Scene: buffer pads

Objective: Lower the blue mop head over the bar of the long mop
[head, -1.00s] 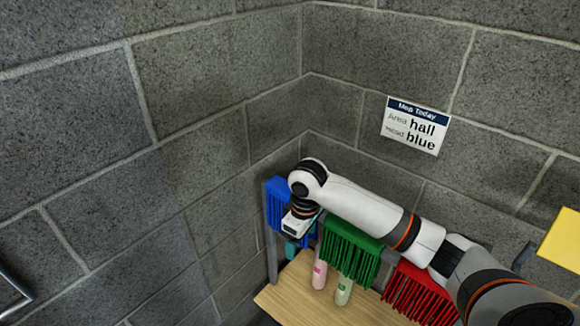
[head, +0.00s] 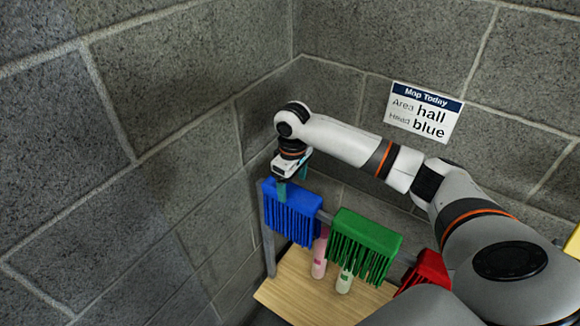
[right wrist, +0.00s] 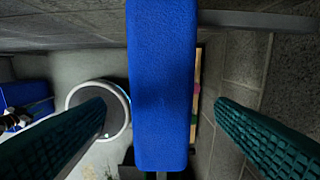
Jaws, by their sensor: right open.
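The blue mop head (head: 292,212) hangs over the left end of a grey rail in the head view, its strands down. It is also large in the middle of the right wrist view (right wrist: 162,85). My right gripper (head: 292,182) is open just above the blue head in the head view. In the right wrist view its two green ribbed fingers (right wrist: 160,132) stand apart on either side of the blue head, with gaps showing on both sides. I cannot tell how far the fingertips reach down beside it. My left gripper and the long mop's bar are not in view.
A green mop head (head: 365,240) and a red mop head (head: 426,270) hang farther right on the rail. Pink (head: 319,262) and pale green (head: 344,281) bottles stand on a wooden shelf (head: 290,290) below. A sign (head: 424,112) on the block wall reads hall, blue.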

